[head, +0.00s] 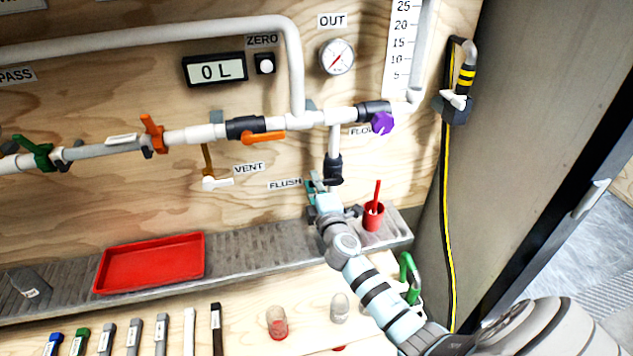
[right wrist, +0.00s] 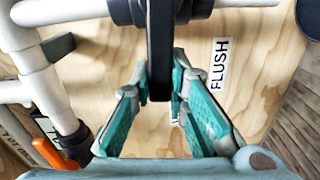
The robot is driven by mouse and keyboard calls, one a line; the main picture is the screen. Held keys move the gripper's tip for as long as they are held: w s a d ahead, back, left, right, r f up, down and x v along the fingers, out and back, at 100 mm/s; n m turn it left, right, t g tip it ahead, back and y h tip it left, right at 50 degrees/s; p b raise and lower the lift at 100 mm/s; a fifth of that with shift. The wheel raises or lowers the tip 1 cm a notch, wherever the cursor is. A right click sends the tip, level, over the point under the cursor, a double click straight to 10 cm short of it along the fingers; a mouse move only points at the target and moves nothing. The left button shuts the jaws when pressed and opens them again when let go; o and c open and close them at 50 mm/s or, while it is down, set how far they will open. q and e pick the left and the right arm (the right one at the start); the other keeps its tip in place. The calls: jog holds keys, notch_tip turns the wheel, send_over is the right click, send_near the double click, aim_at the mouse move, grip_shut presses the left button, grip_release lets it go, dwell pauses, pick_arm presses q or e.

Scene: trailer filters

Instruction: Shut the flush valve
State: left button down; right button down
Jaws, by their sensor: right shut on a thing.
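The flush valve (head: 333,166) is a dark body on the white pipe that drops from the main line, right of the FLUSH label (head: 285,184). My right gripper (head: 318,184) is at the valve, beside the label. In the right wrist view the black valve handle (right wrist: 160,45) stands between the two teal-padded fingers of my right gripper (right wrist: 161,88), which is shut on it. There the handle looks crosswise to the pipe beside the valve body (right wrist: 165,10). The gripper partly hides the handle in the head view. My left gripper is not in view.
An orange-handled valve (head: 262,137) and a purple knob (head: 382,123) are on the pipe above. A red cup (head: 373,216) stands on the grey ledge close to my right arm, and a red tray (head: 150,264) lies to the left. Glass jars (head: 340,308) stand on the bench below.

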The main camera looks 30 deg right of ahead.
jog(key=shift+f+n, duration=0.35)
jog(key=shift+n, duration=0.15)
jog(key=c, duration=1.5)
grip_release()
jog(key=shift+c, duration=0.2)
jog(key=v, duration=1.2)
